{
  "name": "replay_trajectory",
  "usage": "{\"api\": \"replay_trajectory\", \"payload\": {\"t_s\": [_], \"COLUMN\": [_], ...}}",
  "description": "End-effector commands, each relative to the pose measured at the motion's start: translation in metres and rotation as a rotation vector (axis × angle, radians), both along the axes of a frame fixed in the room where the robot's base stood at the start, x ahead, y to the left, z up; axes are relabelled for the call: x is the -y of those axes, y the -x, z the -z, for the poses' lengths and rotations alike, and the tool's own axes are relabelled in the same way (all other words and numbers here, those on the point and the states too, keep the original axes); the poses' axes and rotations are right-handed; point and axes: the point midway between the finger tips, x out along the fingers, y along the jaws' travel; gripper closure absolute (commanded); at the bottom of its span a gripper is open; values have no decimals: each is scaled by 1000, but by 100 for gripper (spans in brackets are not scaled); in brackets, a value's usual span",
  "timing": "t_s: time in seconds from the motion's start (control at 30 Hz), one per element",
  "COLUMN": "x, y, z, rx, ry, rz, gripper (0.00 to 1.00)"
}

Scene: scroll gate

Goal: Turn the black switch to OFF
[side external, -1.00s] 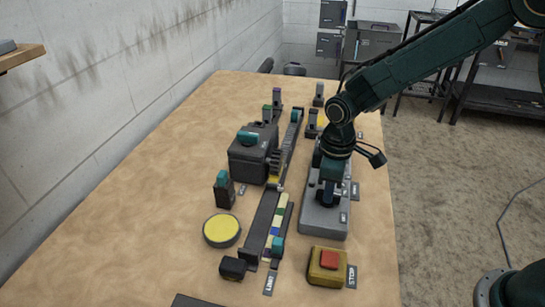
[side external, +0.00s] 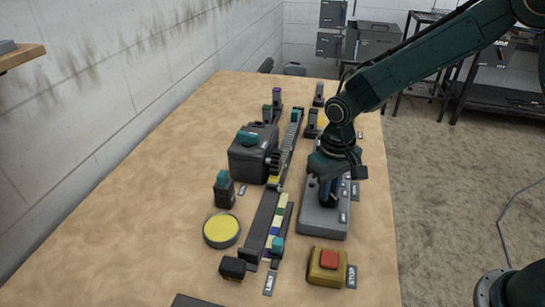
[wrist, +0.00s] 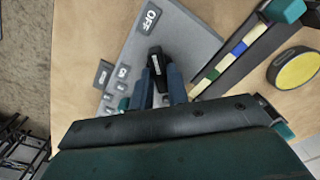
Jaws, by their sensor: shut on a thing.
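The black switch (wrist: 156,62) is an elongated knob with a pale mark, on a grey panel (wrist: 192,42). In the wrist view its visible end points up, roughly toward the OFF label (wrist: 150,19); the ON label (wrist: 123,72) is to its left. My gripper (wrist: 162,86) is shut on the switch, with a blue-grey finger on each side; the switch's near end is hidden. In the side view my gripper (side external: 329,196) points down at the grey panel (side external: 320,224), and its wrist hides the switch.
A yellow box with a red STOP button (side external: 328,262) stands in front of the panel. A narrow track (side external: 268,220) with coloured blocks runs along the panel's left. A round yellow pad (side external: 221,230) and a dark box (side external: 253,155) stand farther left. The table's left side is bare.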

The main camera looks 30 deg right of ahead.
Motion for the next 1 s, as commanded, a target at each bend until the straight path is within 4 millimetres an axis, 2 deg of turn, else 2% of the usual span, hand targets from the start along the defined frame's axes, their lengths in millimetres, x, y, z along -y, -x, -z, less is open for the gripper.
{"api": "replay_trajectory", "payload": {"t_s": [0.43,0.47,0.53,0.57,1.0], "x": [0,0,0,0,0], "y": [-1,-1,-1,-1,-1], "z": [-1,-1,-1,-1,-5], "rx": [3,3,3,2,2], "ry": [-1,-1,-1,-1,-1], "rz": [15,14,14,14,12], "gripper": [100,78,64,62,62]}}
